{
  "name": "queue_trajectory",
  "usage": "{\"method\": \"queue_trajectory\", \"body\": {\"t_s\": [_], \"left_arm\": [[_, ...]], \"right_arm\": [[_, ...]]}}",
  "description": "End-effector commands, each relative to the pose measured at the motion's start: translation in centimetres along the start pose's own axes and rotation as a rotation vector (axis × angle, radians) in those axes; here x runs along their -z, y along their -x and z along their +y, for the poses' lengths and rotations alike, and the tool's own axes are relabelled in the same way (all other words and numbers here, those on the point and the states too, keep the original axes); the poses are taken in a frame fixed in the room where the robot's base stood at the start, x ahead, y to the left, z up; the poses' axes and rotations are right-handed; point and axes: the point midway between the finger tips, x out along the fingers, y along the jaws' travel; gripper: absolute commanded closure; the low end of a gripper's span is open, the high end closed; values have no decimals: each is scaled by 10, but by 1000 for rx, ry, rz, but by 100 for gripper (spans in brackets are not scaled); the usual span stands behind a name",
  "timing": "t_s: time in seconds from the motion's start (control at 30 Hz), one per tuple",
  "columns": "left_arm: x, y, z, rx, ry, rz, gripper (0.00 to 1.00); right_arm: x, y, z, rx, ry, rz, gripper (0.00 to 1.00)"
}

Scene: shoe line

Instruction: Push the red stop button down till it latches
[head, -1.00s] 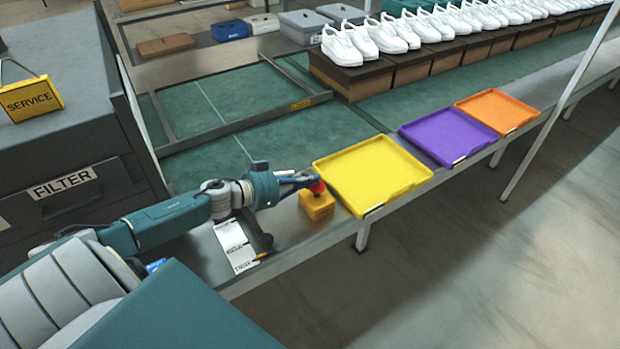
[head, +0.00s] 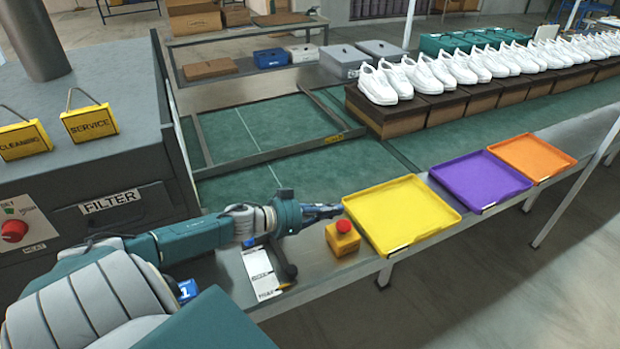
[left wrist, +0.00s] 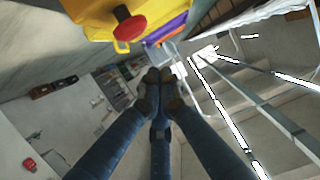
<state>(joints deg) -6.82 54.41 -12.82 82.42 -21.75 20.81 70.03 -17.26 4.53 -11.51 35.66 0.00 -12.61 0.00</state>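The red stop button (head: 343,226) sits on top of a small yellow box (head: 343,242), on the metal ledge at the front of the line. In the left wrist view the red button (left wrist: 131,26) shows at the top, to the left of the fingertips. My left gripper (head: 336,210) is just behind and above the button in the head view, apart from it. Its fingers (left wrist: 160,77) are drawn together at the tips in the left wrist view, with nothing held. I cannot tell whether the button is latched down. My right gripper is not in view.
A yellow tray (head: 402,213) stands right beside the button box, with purple (head: 482,181) and orange (head: 539,158) trays beyond. A white label card (head: 262,272) lies on the ledge below my left wrist. A grey filter cabinet (head: 120,215) stands at left.

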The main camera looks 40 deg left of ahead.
Motion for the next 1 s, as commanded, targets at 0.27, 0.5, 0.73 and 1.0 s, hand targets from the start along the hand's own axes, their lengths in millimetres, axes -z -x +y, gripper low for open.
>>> {"method": "queue_trajectory", "body": {"t_s": [0.27,0.5,0.73,1.0], "left_arm": [[-4,44,1,-2,1,-4,100],[-2,71,1,-2,1,0,100],[0,81,0,-2,-1,3,100],[0,81,0,-2,-1,3,100]], "right_arm": [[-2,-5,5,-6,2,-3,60],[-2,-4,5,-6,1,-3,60],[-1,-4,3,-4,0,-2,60],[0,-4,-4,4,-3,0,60]]}}
